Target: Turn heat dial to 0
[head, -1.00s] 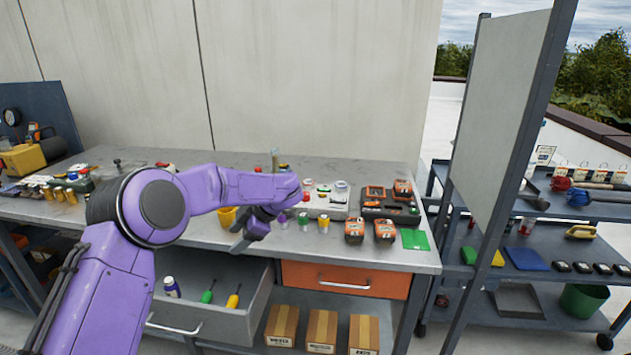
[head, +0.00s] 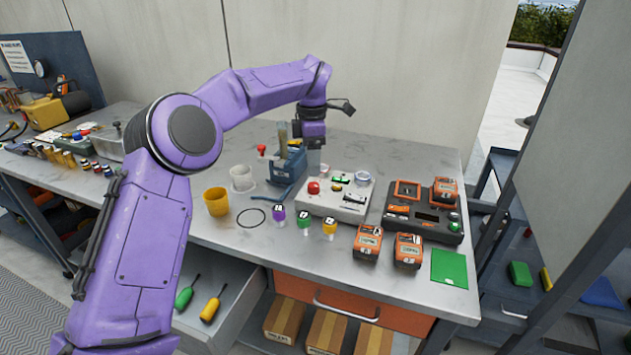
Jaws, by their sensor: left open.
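No dial with readable heat marks can be made out. A blue boxy unit (head: 290,168) stands on the workbench, partly hidden behind my left gripper, and any dial on it is too small or covered. A white control box (head: 325,206) with a red round button (head: 314,187) and small parts on top sits in front and to the right. My left gripper (head: 313,160) is open and points down beside the blue unit's right side, behind the white box. Whether it touches the unit I cannot tell. My right gripper is not in view.
A yellow cup (head: 216,201), a clear cup (head: 242,178) and several small coloured-lid jars stand left and front of the white box. Orange-black battery packs (head: 367,241), a dark charger case (head: 425,219) and a green card (head: 449,267) are to the right. A drawer hangs open below.

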